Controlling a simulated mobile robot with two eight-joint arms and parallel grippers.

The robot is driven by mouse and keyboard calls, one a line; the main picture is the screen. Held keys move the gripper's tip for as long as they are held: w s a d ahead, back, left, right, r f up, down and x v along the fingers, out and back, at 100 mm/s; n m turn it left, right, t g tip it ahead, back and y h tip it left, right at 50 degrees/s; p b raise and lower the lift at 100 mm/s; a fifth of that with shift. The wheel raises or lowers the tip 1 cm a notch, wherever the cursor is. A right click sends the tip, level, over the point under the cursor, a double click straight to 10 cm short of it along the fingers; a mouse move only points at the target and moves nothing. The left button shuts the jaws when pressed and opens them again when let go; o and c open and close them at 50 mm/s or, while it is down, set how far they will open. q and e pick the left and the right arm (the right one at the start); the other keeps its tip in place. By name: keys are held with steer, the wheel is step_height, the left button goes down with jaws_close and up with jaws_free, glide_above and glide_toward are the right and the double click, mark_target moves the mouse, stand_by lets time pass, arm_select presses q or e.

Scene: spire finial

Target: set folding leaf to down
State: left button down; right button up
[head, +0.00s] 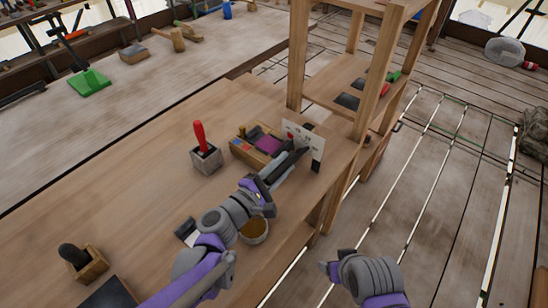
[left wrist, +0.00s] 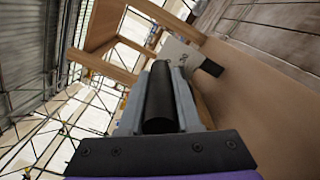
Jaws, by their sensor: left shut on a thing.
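My left gripper (head: 291,164) reaches over the wooden bench (head: 130,170) near its right edge. It is shut on a dark, rounded bar or handle, which shows between the fingers in the left wrist view (left wrist: 160,95). What this bar belongs to is hidden. A white card with small dark marks (head: 303,134) and a black foot stands just beyond the fingertips; it also shows in the left wrist view (left wrist: 178,50). I cannot make out which part is the folding leaf or how it stands. My right arm (head: 370,278) is at the lower right, its fingers unclear.
A wooden tray of small items (head: 240,148) and a grey block with a red handle (head: 206,158) stand left of the left gripper. A round tub (head: 255,232) sits beside my forearm. Wooden shelf posts (head: 298,55) rise behind. Plank floor lies open at right.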

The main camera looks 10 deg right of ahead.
arm_select(q)
steer(key=shift+s+d+f+m+b, duration=0.6)
steer(key=shift+f+m, duration=0.5)
steer(key=shift+m, duration=0.15)
steer(key=shift+s+d+f+m+b, duration=0.55)
steer(key=shift+f+m, duration=0.55)
steer(key=shift+m, duration=0.1)
steer(key=shift+s+d+f+m+b, duration=0.6)
steer(key=shift+f+m, duration=0.5)
steer(key=shift+m, duration=0.15)
steer(key=c, duration=0.6)
jaws_free()
steer(key=v, duration=1.1)
